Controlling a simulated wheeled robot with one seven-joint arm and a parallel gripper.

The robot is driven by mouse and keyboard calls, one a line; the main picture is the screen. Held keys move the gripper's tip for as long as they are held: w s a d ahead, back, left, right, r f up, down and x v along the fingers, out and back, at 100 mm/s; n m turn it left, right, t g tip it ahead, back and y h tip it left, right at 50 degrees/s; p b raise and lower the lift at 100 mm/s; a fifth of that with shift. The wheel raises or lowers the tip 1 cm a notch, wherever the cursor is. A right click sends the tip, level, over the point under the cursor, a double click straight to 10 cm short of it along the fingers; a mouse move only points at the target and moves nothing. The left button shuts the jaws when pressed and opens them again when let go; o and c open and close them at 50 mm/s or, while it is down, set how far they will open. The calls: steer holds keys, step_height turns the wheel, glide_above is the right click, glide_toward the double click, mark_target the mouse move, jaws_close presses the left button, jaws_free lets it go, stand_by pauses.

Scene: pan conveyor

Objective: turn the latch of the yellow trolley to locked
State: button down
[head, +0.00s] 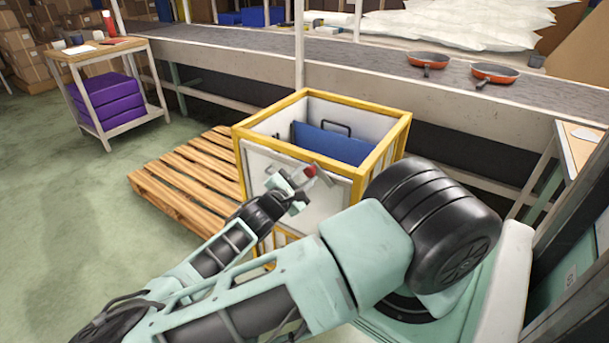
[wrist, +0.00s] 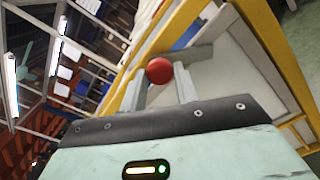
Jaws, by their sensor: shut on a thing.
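The yellow trolley (head: 241,142) stands in the middle of the head view, with a yellow frame, white panels and an open top. Its yellow frame also shows in the wrist view (wrist: 287,68). The latch is a grey lever with a red knob (head: 309,171) on the front panel; in the wrist view the red knob (wrist: 159,70) sits between my fingertips. My gripper (head: 300,178) is at the front panel, shut on the latch knob. The grey lever (wrist: 206,29) runs beyond the knob toward the panel. My fingers hide part of the latch.
A blue item with a black handle (head: 336,143) is inside the trolley. A wooden pallet (head: 185,178) lies to its left. Behind runs a conveyor (head: 380,67) with two orange pans (head: 494,73). A side table (head: 96,50) stands far left. Green floor at left is clear.

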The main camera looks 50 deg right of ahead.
steer(key=m+b, duration=0.1)
steer(key=m, duration=0.4)
steer(key=shift+f+m, duration=0.1)
steer(key=shift+m, duration=0.2)
steer(key=shift+m+b, duration=0.9)
steer(key=shift+m, duration=1.3)
steer(key=c, duration=1)
jaws_free()
steer(key=shift+c, duration=0.2)
steer(key=s+a+b, duration=0.1)
steer(key=a+b, duration=0.1)
steer(key=a, duration=1.5)
steer(key=shift+s+a, duration=0.2)
